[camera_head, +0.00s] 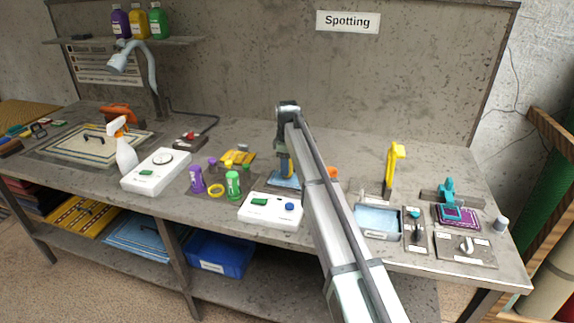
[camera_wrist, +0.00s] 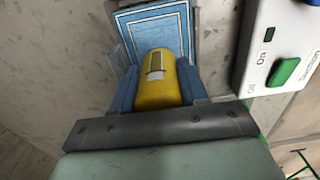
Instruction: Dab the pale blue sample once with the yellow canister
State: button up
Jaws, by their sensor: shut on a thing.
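My gripper (camera_wrist: 158,85) is shut on the yellow canister (camera_wrist: 158,90), which sits between its blue fingers in the wrist view. The canister has a pale label on its side. Whether the two touch cannot be told. In the head view my gripper (camera_head: 285,165) is low over the table, above the sample (camera_head: 284,183), and my arm hides much of this spot.
A white box with a green switch (camera_wrist: 287,70) stands close on the right in the wrist view. A purple canister (camera_head: 197,180), a green canister (camera_head: 233,186) and a yellow ring (camera_head: 216,191) are to the left. A blue-lined tray (camera_head: 379,220) lies right of my arm.

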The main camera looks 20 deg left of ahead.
jog(key=shift+f, duration=0.55)
dwell(0.8)
jog(key=shift+r, duration=0.1)
jog(key=shift+r, duration=3.45)
